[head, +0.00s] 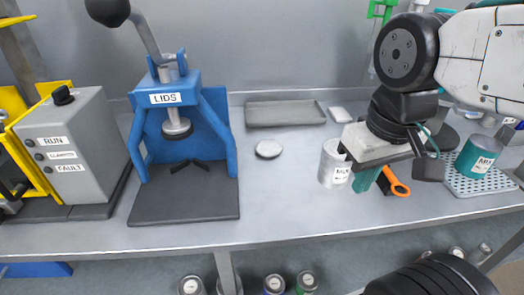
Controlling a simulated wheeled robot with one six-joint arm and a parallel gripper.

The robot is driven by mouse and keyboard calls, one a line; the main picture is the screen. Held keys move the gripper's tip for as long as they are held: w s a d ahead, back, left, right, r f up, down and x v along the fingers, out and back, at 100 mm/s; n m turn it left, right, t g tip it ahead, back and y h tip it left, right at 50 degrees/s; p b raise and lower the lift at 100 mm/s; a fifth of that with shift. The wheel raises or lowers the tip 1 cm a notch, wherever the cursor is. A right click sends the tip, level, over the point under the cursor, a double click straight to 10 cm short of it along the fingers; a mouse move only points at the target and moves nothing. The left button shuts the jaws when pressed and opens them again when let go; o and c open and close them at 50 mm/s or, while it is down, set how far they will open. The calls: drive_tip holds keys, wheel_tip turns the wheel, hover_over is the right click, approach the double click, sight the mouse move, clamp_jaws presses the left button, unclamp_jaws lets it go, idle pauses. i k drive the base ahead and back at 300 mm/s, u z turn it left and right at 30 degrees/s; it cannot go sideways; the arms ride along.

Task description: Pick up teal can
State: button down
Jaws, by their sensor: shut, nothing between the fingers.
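A teal can (478,157) with a white label stands upright on a perforated tray at the right of the bench. My gripper (383,168) is to the left of it, low over the bench and apart from it. The gripper is shut and holds nothing; its fingertips are partly hidden by its own body. A light grey can (333,166) with a label stands just left of the gripper. A teal piece (365,180) shows below the gripper; I cannot tell what it belongs to.
A blue lid press (180,110) and a grey control box (78,145) stand at the left. A round lid (268,149) and a shallow grey tray (285,114) lie mid-bench. The front middle is clear. Several cans stand below.

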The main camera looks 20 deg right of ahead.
sight(480, 152)
drive_tip(key=z, duration=4.15)
drive_tip(key=k, duration=0.4)
drive_tip(key=u, duration=0.95)
